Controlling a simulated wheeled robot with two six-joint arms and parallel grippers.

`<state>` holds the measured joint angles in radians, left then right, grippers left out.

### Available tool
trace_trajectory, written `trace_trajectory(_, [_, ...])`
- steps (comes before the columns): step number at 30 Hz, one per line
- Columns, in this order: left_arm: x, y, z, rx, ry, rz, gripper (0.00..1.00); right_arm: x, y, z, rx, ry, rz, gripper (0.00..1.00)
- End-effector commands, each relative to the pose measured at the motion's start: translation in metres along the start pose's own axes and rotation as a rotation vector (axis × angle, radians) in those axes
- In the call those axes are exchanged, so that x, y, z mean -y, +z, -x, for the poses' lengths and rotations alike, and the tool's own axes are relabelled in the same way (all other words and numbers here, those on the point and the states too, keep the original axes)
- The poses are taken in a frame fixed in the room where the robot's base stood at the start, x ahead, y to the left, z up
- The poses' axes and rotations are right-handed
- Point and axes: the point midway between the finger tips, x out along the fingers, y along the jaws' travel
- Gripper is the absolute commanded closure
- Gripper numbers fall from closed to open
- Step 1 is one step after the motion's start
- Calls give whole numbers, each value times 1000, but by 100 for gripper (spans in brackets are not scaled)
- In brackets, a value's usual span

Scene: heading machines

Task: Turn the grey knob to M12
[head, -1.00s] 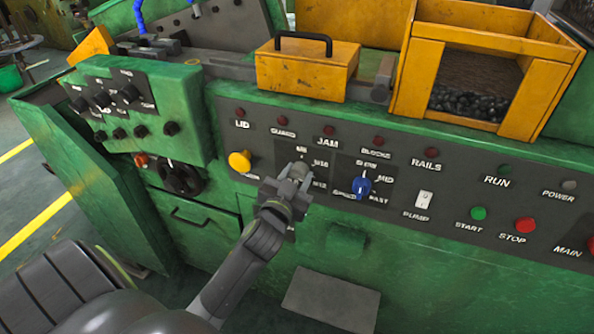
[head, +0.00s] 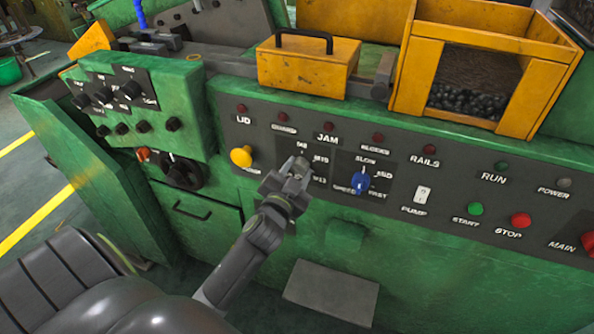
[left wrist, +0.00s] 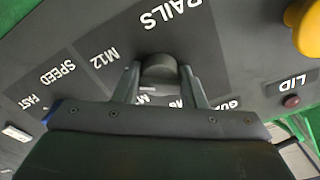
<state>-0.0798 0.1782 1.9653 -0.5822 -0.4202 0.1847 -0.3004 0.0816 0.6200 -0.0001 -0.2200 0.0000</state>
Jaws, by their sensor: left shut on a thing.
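The grey knob (left wrist: 158,70) sits between the two fingers of my left gripper (left wrist: 160,84) in the left wrist view. In the head view my left gripper (head: 294,168) is at the dark panel and covers most of the knob, shut on it. The M12 label (left wrist: 104,58) is left of the knob in the left wrist view, which shows the panel turned over. Other size labels are partly covered by the gripper. I cannot tell where the knob's pointer stands. My right gripper is not in view.
A yellow knob (head: 241,156) is left of my gripper and a blue speed knob (head: 360,183) is close on its right. A white pump switch (head: 422,194), green start button (head: 475,209) and red stop button (head: 520,220) are further right.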

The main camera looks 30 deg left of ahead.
Motion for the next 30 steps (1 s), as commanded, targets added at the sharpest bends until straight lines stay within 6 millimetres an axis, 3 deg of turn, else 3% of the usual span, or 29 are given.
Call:
trace_trajectory(2, [0,1,0,1,0,-1,86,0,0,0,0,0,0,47])
trace_trajectory(3, [0,1,0,1,0,0,60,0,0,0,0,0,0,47])
trace_trajectory(8, [0,0,0,1,0,0,41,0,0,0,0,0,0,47])
trace_trajectory(20, [-1,2,9,2,1,2,41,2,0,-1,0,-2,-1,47])
trace_trajectory(30, [-1,3,74,4,1,3,41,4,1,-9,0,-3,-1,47])
